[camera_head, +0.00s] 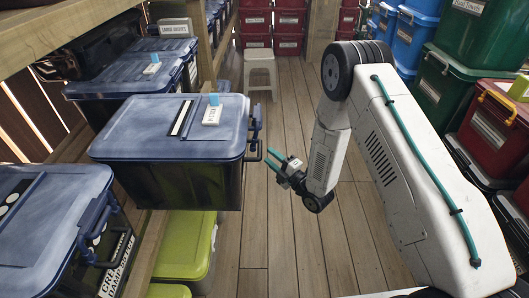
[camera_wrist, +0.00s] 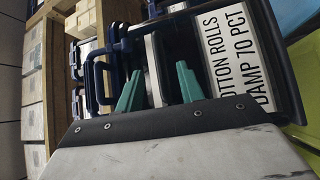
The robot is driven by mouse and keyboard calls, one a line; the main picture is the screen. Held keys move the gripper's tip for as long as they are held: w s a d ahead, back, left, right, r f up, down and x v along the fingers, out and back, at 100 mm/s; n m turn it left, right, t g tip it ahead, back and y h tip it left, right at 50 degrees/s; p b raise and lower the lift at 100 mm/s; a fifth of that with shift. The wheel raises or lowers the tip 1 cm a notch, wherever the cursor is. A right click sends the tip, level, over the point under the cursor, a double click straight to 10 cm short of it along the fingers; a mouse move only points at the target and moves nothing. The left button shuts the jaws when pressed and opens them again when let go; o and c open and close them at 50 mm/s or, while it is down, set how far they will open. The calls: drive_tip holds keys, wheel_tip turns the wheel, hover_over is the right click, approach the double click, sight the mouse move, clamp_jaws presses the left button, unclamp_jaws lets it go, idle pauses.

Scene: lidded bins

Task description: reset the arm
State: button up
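My gripper (camera_head: 271,158) is in the middle of the head view, over the aisle, just right of a dark bin with a blue lid (camera_head: 140,133). Its two teal fingers are apart with nothing seen held between them. In the wrist view my gripper (camera_wrist: 158,84) shows the same two fingers spread. Beyond them are a dark blue latch handle (camera_wrist: 97,80) and a white label (camera_wrist: 237,60) with the partly cut text "OTTON ROLLS DAMP 70 PCT". I cannot tell if the fingers touch anything.
Blue-lidded bins line the left shelf, with a front one (camera_head: 40,225) and green-lidded bins (camera_head: 185,245) below. Red (camera_head: 492,125) and green (camera_head: 447,85) bins stack at the right. A pale stool (camera_head: 260,70) stands farther back. The wooden aisle floor (camera_head: 290,240) is clear.

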drive_tip(key=shift+v, duration=0.85)
